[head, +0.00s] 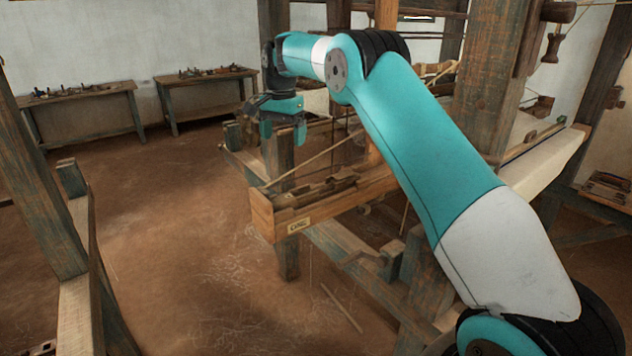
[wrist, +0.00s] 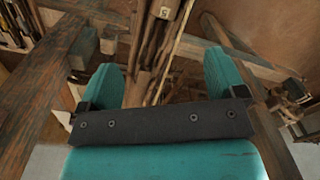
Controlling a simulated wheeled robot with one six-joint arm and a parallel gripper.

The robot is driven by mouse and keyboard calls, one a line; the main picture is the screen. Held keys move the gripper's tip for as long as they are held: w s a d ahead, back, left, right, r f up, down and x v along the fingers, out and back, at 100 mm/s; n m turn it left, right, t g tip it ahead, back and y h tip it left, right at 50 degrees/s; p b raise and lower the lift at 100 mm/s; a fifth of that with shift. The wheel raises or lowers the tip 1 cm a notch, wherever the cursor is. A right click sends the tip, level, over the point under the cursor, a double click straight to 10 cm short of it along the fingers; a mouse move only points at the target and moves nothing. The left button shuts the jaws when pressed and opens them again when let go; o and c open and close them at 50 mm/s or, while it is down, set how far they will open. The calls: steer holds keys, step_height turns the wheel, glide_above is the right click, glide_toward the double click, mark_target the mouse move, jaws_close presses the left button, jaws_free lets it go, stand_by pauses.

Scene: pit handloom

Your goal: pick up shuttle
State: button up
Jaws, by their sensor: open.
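My gripper (head: 283,124) is open and empty, pointing down above the near end of a wooden shuttle box (head: 262,214) with a small label on its end. A dark brown wooden piece (head: 326,188), which looks like the shuttle, lies in the box's open top. In the wrist view, my two teal fingers (wrist: 164,78) stand apart on either side of long brown wooden pieces (wrist: 148,52). I cannot tell there which piece is the shuttle. The fingers appear apart from it, with a gap below them.
The loom's thick posts (head: 492,75) and a pale beam (head: 553,168) stand to the right. A taut cord (head: 318,156) slants up close to my gripper. Two tool benches (head: 82,97) (head: 207,92) stand by the back wall.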

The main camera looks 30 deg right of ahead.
steer(key=w+d+f+m+p, duration=0.25)
steer(key=d+m, duration=0.25)
steer(key=d, duration=0.3)
steer(key=b, duration=0.6)
glide_above(306, 193)
steer(key=shift+m, duration=0.3)
step_height(306, 193, down, 12)
steer(key=shift+d+r, duration=0.1)
steer(key=shift+f+p, duration=1.65)
steer(key=shift+f, duration=1.4)
steer(key=c, duration=1.2)
steer(key=shift+o, duration=0.2)
steer(key=shift+r, duration=0.1)
step_height(306, 193, up, 20)
steer(key=p, duration=0.4)
